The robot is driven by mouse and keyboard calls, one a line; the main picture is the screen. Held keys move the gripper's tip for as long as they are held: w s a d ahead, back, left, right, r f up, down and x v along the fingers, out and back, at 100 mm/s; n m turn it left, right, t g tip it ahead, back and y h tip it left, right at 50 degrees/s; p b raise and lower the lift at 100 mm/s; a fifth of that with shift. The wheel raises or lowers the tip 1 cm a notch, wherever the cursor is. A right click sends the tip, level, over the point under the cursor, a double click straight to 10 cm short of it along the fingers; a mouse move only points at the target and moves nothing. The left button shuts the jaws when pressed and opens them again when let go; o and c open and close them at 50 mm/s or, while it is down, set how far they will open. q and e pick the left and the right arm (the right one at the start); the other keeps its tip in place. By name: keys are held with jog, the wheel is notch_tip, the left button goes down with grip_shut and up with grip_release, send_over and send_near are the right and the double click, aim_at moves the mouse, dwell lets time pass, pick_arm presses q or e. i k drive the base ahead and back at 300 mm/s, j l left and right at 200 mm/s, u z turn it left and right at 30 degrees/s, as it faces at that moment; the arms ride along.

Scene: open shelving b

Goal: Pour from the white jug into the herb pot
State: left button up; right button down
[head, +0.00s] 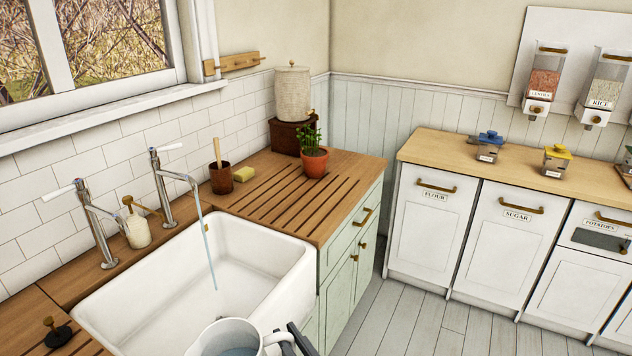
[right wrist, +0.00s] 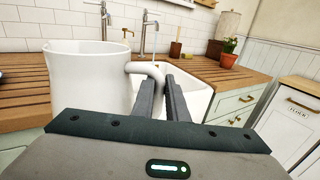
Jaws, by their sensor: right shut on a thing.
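The white jug (head: 228,340) is at the bottom of the head view, in front of the sink, with water visible inside it. My right gripper (head: 293,345) is shut on the jug's handle. In the right wrist view the jug (right wrist: 88,80) stands upright at the left, with its handle between the fingers of my right gripper (right wrist: 165,82). The herb pot (head: 314,162) is terracotta with a green plant, and stands on the wooden drainboard beyond the sink. It also shows in the right wrist view (right wrist: 229,60), well apart from the jug. My left gripper is not in view.
The white sink (head: 262,260) lies between jug and drainboard (head: 265,206). A thin stream runs from the tap (head: 165,185) into it. A brown brush pot (head: 220,178), yellow sponge (head: 243,174) and a crock on a brown stand (head: 293,95) are near the herb pot.

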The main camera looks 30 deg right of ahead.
aim_at(315, 159)
jog(key=i+l+u, duration=0.35)
jog(key=l, duration=2.25)
jog(key=k+l+u, duration=0.3)
jog(key=l, duration=2.25)
jog(key=i+l, duration=0.05)
jog(key=i, duration=0.1)
